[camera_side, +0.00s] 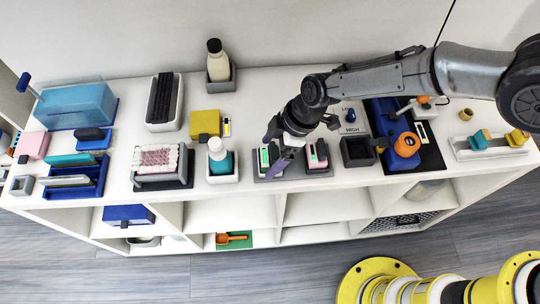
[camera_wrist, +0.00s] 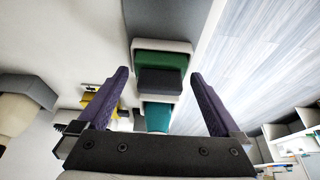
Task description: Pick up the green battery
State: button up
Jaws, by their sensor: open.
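The green battery (camera_side: 264,158) stands in a dark charger slot near the front edge of the shelf top, its green strip facing front. In the wrist view a green and black block with a pale rim, which looks like the battery (camera_wrist: 163,62), lies between the fingers. My gripper (camera_side: 277,148) is just above and beside the battery, pointing down, with its purple fingers apart. In the wrist view my gripper (camera_wrist: 158,75) is open and empty, one finger on each side of the block. I cannot tell whether either finger touches it.
A pink battery (camera_side: 316,153) stands close to the right in a like slot. A yellow block (camera_side: 204,123) is behind left. The shelf's front edge is near.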

jog(key=shift+r, duration=0.1)
jog(key=c, duration=1.4)
jog(key=shift+r, duration=0.1)
